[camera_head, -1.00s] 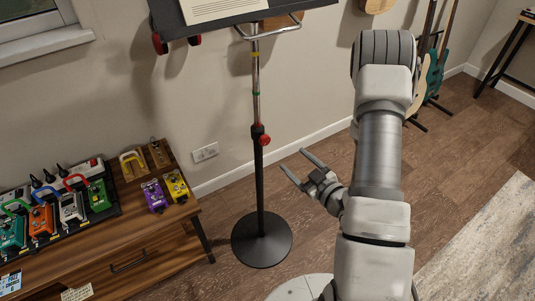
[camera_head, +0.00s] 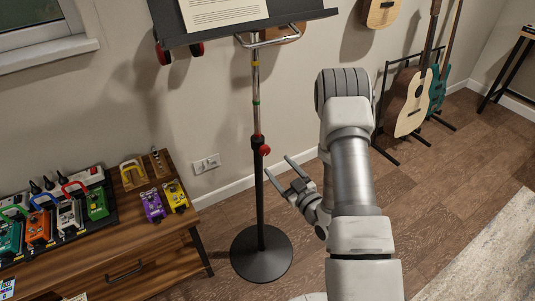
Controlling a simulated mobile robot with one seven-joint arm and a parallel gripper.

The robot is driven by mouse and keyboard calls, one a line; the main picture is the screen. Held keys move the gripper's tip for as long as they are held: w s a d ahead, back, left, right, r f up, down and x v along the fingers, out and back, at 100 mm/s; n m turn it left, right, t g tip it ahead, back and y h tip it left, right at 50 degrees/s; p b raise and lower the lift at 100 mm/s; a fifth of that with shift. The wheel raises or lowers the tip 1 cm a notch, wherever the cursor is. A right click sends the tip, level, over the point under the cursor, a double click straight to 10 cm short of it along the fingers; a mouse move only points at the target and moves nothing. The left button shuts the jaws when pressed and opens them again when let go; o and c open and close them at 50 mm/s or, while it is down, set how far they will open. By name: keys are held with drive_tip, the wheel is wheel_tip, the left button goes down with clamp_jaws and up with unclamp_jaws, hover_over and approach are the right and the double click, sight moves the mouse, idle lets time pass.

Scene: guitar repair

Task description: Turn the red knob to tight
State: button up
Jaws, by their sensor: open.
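The red knob (camera_head: 265,150) sits on the right side of the music stand's upright pole (camera_head: 259,190), at a dark collar about halfway up. My gripper (camera_head: 279,171) is open and empty, just below and to the right of the knob in the picture. Its two fingers point up and left toward the pole. I cannot tell how far the fingertips are from the pole in depth. The stand's round dark base (camera_head: 262,254) rests on the floor. The stand's desk (camera_head: 250,22) holds a sheet of paper (camera_head: 222,11).
A wooden cabinet (camera_head: 160,262) with several effect pedals stands at the left. An acoustic guitar (camera_head: 409,102) and a teal guitar (camera_head: 437,90) stand on racks at the back right. A wall outlet (camera_head: 206,164) is behind the stand. Open floor lies right of my arm.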

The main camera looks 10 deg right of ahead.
sight(266, 152)
drive_tip(key=x, duration=0.7)
drive_tip(key=shift+w, duration=0.15)
drive_tip(key=shift+f, duration=0.1)
clamp_jaws()
